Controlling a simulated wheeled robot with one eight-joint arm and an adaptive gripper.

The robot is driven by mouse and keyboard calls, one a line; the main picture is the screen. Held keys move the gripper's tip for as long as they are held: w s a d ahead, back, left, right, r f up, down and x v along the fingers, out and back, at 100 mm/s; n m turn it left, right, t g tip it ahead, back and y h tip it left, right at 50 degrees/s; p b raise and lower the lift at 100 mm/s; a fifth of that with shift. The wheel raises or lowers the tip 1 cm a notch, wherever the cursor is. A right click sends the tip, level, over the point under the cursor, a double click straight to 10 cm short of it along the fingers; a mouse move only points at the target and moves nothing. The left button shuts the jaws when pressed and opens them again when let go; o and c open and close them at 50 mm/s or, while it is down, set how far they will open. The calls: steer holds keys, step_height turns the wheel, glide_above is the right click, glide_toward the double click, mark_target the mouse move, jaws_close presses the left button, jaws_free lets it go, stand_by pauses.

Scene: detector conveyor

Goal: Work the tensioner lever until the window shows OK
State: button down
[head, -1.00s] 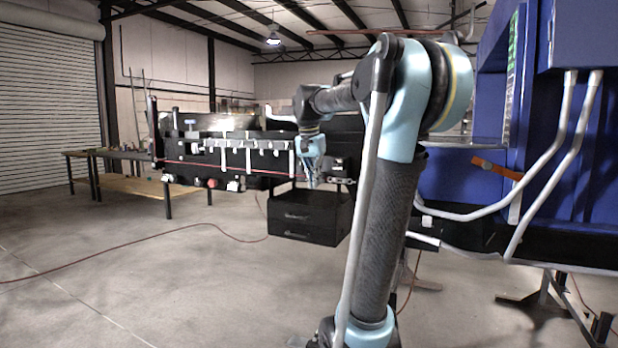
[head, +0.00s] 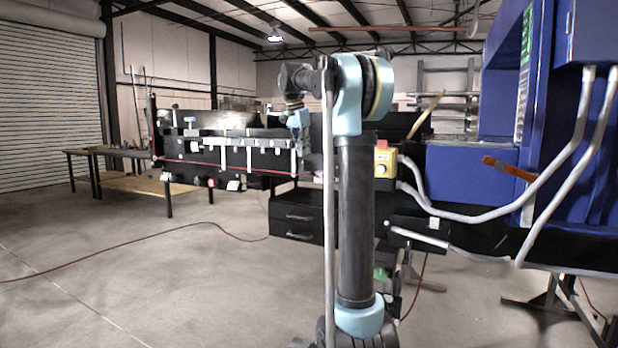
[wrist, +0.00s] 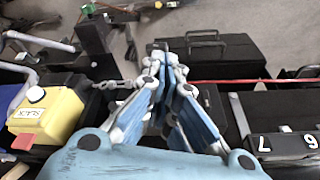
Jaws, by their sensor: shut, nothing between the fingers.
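My gripper (head: 303,155) is shut and empty, pointing down over the front side of the long black conveyor (head: 207,152) in the head view. In the wrist view my gripper (wrist: 163,58) shows its blue fingers brought together at the tips, with a black box beyond them. An orange handle (head: 510,168) sticks out by the blue machine at right, well apart from my gripper; I cannot tell whether it is the tensioner lever. I cannot make out a window or an OK mark.
A yellow control box (head: 384,160) with a red button stands right of my gripper; it also shows in the wrist view (wrist: 50,112). A black drawer box (head: 296,213) is below the conveyor. A chain (wrist: 115,84) lies near the fingers. Open floor (head: 150,270) is at front left.

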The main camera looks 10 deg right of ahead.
mark_target(306, 172)
steer(key=shift+d, duration=0.1)
steer(key=shift+x, duration=3.5)
steer(key=shift+f, duration=2.2)
steer(key=shift+s, duration=0.1)
